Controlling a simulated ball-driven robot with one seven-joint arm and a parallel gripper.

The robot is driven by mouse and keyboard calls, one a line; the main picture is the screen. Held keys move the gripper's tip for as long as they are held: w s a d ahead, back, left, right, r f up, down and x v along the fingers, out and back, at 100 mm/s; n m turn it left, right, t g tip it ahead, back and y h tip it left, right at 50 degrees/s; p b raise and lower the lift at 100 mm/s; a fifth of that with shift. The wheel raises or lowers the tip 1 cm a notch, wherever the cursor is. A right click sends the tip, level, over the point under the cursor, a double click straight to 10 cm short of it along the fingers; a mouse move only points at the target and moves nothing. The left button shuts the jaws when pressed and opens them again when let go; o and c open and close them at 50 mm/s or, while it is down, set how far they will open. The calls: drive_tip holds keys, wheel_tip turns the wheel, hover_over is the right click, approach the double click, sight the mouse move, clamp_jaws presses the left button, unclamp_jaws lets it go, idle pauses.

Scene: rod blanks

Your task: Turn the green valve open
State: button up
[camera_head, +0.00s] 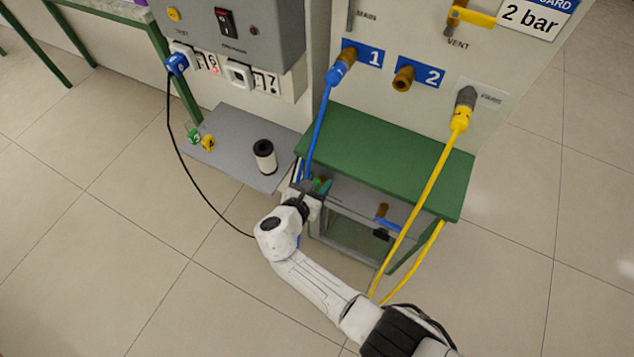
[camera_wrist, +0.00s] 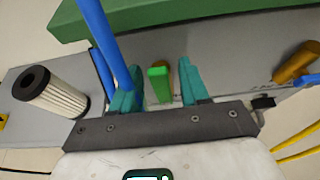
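The green valve (camera_wrist: 159,86) shows in the wrist view as a short upright green handle, with a brass part just behind it. My gripper (camera_wrist: 158,88) has its two teal fingers apart, one on each side of the green handle, with a visible gap on both sides. In the head view my gripper (camera_head: 316,189) is at the left front of the low bench, and a bit of the green valve (camera_head: 318,184) shows beside a finger. The valve's lower part is hidden by my gripper.
A blue hose (camera_wrist: 98,38) runs down close by my left finger. A white filter cartridge (camera_head: 264,156) stands on the grey shelf at left. The bench's green top (camera_head: 390,150) overhangs. Yellow hoses (camera_head: 432,190) and a brass fitting (camera_wrist: 296,64) with blue are to the right.

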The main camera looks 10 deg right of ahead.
drive_tip(key=p+v, duration=0.1)
drive_tip(key=v, duration=0.9)
drive_tip(key=shift+s+a, duration=0.25)
drive_tip(key=shift+s, duration=0.05)
drive_tip(key=shift+r, duration=0.1)
